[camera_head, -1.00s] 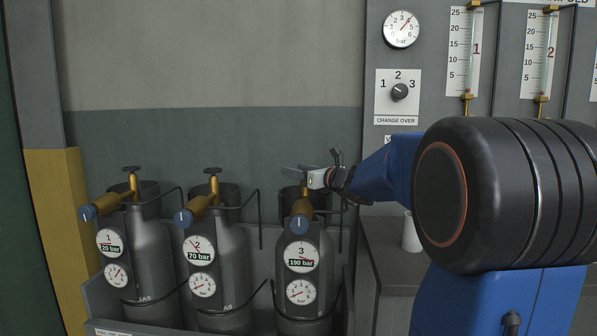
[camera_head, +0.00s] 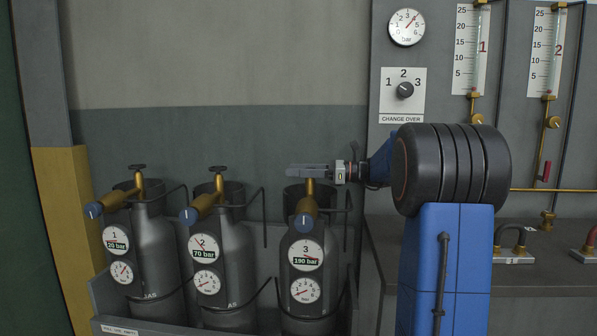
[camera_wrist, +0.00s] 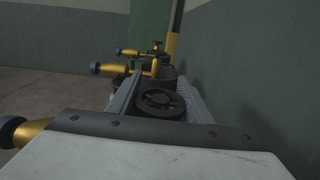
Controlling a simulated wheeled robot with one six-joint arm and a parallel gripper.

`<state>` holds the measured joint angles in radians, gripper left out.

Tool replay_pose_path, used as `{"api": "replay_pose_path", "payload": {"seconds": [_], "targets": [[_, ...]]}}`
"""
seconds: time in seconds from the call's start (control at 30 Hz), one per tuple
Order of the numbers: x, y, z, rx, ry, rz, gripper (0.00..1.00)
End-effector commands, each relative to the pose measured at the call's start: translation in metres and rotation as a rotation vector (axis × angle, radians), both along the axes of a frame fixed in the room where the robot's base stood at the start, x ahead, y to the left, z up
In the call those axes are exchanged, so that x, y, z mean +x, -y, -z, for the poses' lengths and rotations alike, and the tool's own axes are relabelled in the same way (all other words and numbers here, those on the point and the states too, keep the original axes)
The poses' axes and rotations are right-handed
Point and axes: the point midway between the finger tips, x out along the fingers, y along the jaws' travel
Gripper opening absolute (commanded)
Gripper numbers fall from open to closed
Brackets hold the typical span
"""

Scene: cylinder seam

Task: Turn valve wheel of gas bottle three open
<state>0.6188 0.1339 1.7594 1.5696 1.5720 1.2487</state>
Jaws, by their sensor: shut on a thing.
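Gas bottle three (camera_head: 304,252) is a dark grey cylinder, rightmost of the three, with a gauge reading 190 bar and a brass regulator (camera_head: 306,208) with a blue knob. My gripper (camera_head: 306,169) reaches in from the right at its top. In the wrist view the dark spoked valve wheel (camera_wrist: 160,103) lies between my two grey fingers (camera_wrist: 122,100), and the gripper is shut on it. The head view hides the wheel behind the fingers. Part of the wheel's near side is hidden by the gripper body.
Bottle two (camera_head: 217,265) and bottle one (camera_head: 148,255) stand to the left with their own valve wheels. A change-over panel (camera_head: 403,95) with a knob is on the wall at right. A grey counter (camera_head: 440,236) lies below the flow tubes.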

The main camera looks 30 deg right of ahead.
Motion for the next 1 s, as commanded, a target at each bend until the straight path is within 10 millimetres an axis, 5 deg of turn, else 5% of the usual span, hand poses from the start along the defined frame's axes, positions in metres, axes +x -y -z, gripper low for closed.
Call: {"api": "replay_pose_path", "payload": {"seconds": [0.6,0.63,0.7,1.0], "targets": [[-0.0010,-0.0011,-0.0011,0.001,0.002,-0.039,0.23],[-0.0010,-0.0011,-0.0011,0.001,0.002,-0.038,0.53],[-0.0010,-0.0010,-0.0010,0.000,0.001,-0.038,0.64],[-0.0011,-0.0009,-0.0018,0.000,0.001,-0.038,0.64]]}}
